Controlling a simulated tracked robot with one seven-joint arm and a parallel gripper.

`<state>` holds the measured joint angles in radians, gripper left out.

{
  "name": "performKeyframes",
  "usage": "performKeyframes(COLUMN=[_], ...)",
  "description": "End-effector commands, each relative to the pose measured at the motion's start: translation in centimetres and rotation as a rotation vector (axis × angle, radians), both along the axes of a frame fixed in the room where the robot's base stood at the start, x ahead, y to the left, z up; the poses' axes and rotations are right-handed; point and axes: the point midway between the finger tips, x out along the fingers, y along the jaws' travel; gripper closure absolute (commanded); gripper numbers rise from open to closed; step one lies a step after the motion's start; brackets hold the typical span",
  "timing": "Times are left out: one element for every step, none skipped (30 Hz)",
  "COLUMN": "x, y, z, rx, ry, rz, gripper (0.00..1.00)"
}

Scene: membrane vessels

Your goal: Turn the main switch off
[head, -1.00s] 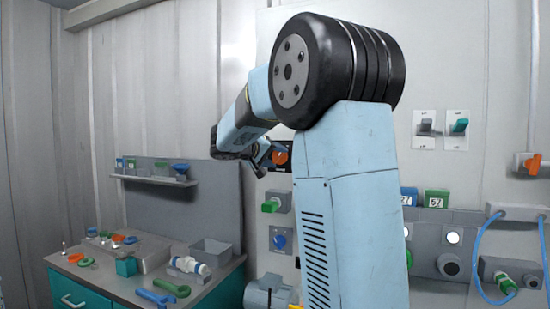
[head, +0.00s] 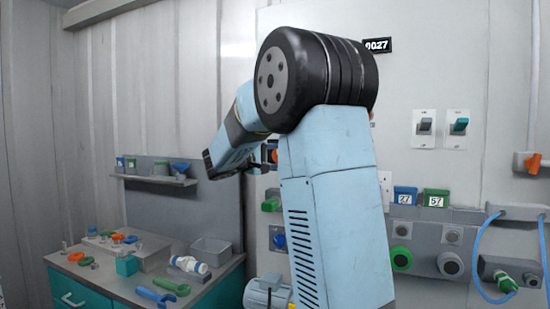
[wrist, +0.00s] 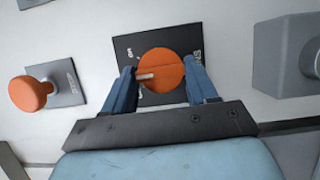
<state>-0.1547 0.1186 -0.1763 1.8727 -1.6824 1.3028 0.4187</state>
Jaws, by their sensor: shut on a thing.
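The main switch is a round orange knob (wrist: 162,72) on a black plate (wrist: 126,46) fixed to a pale wall, with white lettering on the plate. A short pale pointer mark on the knob points to the left in the wrist view. My gripper (wrist: 162,80) has one blue finger on each side of the knob and is shut on it. In the head view only a sliver of the orange knob (head: 271,151) shows; my arm hides the rest of the switch.
The wrist view shows another orange knob (wrist: 32,93) on a grey plate to the left and a grey box (wrist: 288,57) to the right.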

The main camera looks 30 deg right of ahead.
Motion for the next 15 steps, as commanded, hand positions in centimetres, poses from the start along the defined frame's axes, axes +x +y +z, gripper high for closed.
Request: performKeyframes(x=[0.11, 0.11, 0.12, 0.11, 0.10, 0.09, 0.08, 0.09, 0.08, 0.08, 0.08, 0.05, 0.05, 0.03, 0.02], y=[0.25, 0.25, 0.26, 0.25, 0.25, 0.26, 0.25, 0.25, 0.25, 0.24, 0.24, 0.23, 0.23, 0.23, 0.21], z=[-0.63, -0.67, -0.69, -0.71, -0.75, -0.79, -0.84, -0.85, -0.87, -0.89, -0.91, -0.95, -0.96, -0.98, -0.99], rx=[-0.024, -0.040, -0.064, -0.082, -0.098, -0.122, -0.139, -0.156, -0.178, -0.194, -0.210, -0.230, -0.246, -0.260, -0.278], ry=[0.044, 0.067, 0.097, 0.120, 0.141, 0.172, 0.194, 0.215, 0.244, 0.264, 0.285, 0.312, 0.332, 0.349, 0.373], rz=[0.004, 0.005, 0.005, 0.005, 0.005, 0.004, 0.004, 0.005, 0.005, 0.006, 0.006, 0.006, 0.006, 0.006, 0.006], gripper=[0.73, 0.73, 0.73, 0.73, 0.73, 0.73, 0.73, 0.73, 0.73, 0.73, 0.73, 0.73, 0.73, 0.73, 0.73])
